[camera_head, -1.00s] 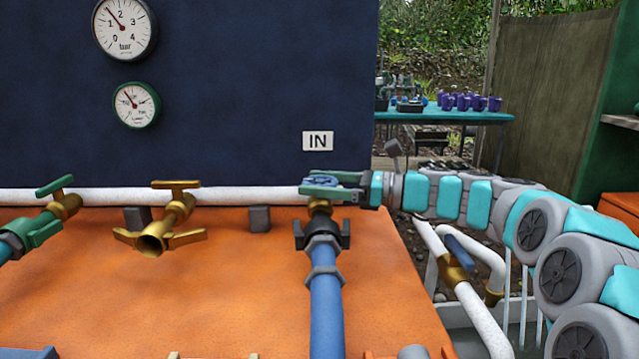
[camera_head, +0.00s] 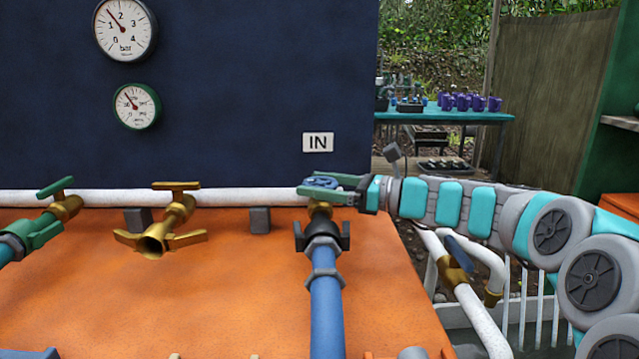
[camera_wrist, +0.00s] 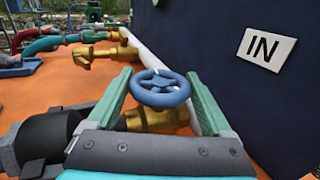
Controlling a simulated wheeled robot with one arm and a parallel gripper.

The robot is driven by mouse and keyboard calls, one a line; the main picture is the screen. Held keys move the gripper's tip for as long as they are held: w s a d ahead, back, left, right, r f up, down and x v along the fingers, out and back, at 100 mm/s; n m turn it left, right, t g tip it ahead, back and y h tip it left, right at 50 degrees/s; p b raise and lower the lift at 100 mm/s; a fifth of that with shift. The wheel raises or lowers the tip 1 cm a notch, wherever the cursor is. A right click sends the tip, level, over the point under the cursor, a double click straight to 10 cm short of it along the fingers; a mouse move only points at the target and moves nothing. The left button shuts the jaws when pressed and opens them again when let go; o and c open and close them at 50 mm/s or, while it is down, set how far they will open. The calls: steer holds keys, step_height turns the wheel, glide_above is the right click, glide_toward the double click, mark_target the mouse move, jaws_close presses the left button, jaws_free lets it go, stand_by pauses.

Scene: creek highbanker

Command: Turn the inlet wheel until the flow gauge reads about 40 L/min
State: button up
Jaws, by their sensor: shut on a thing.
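The blue inlet wheel (camera_head: 320,182) sits on a brass valve under the IN sign (camera_head: 318,142). In the wrist view the wheel (camera_wrist: 161,88) lies between the two green fingers of my gripper (camera_wrist: 160,92). My gripper (camera_head: 328,188) reaches in from the right and is shut on the wheel's rim. The flow gauge (camera_head: 137,106) is the smaller, green-rimmed dial on the dark blue panel. Its needle points to the upper left; its numbers are too small to read surely. The brass valve body (camera_wrist: 155,120) shows below the wheel.
A larger bar gauge (camera_head: 125,29) hangs above the flow gauge. A blue hose (camera_head: 326,310) runs forward from the inlet. A brass tap (camera_head: 163,233) and a green-handled valve (camera_head: 45,225) stand left on the orange top (camera_head: 220,300). A white pipe (camera_head: 235,196) runs behind.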

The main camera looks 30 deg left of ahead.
steer(key=m+t, duration=0.2)
steer(key=t, duration=0.1)
steer(key=shift+s, duration=0.25)
steer(key=m+t+b, duration=0.1)
steer(key=t, duration=0.1)
steer(key=m+t+b, duration=0.1)
steer(key=b, duration=0.1)
steer(key=shift+w+f+t, duration=0.1)
steer(key=shift+f+t, duration=0.1)
steer(key=shift+t, duration=0.2)
steer(key=shift+m+t+h+b, duration=0.5)
steer(key=shift+m+t+b, duration=0.35)
steer(key=shift+b, duration=0.25)
steer(key=shift+t, duration=0.35)
steer(key=shift+w+r+m+t+h+b, duration=0.25)
steer(key=shift+m+t+b, duration=0.2)
steer(key=shift+b, duration=0.3)
steer(key=shift+s, duration=0.1)
steer(key=o, duration=1.1)
steer(key=shift+o, duration=0.2)
steer(key=v, duration=0.8)
steer(key=shift+p, duration=0.4)
